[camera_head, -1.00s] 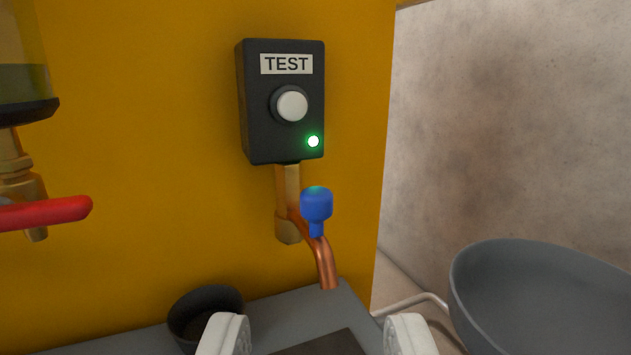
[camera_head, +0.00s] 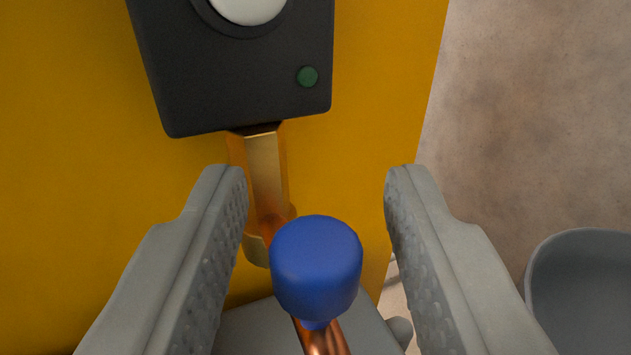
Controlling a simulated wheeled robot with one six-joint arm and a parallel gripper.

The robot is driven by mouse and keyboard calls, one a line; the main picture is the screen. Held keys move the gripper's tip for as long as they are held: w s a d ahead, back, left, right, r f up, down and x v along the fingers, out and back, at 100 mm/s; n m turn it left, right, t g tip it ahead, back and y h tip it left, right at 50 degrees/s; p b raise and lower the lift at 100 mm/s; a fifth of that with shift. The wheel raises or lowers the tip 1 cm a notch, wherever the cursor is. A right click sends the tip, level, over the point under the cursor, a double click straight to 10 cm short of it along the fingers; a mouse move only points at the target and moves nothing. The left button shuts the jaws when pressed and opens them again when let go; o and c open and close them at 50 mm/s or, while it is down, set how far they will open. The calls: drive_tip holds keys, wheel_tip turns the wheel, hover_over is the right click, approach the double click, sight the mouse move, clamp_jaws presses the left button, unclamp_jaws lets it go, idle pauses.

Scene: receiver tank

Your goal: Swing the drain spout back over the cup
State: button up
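The drain spout (camera_head: 322,341) is a copper tube below a brass fitting (camera_head: 266,165) on the yellow wall. Its blue knob (camera_head: 316,265) stands between the two fingers of my gripper (camera_head: 315,178). My gripper is open, with a gap on each side of the knob, and I see no contact. The spout's outlet is cut off by the bottom edge of the view. The black cup is not in view now; one second ago it stood on the grey shelf, left of the spout.
A black box (camera_head: 235,95) with a white button (camera_head: 247,8) and an unlit green lamp (camera_head: 307,76) is close above the fitting. A grey basin (camera_head: 585,290) is at the right. Part of the grey shelf (camera_head: 258,327) shows below.

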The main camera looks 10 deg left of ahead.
clamp_jaws()
drive_tip(key=shift+a, duration=0.1)
drive_tip(key=shift+s+a+m+t+h, duration=0.25)
drive_tip(key=shift+m+h, duration=0.5)
drive_tip(key=shift+h, duration=0.45)
drive_tip(key=shift+s+a+m+t+h, duration=0.15)
drive_tip(key=shift+a+m+h, duration=0.2)
drive_tip(key=shift+m+h, duration=0.65)
drive_tip(key=shift+h, duration=0.3)
unclamp_jaws()
drive_tip(key=shift+a, duration=0.1)
drive_tip(key=shift+s, duration=0.1)
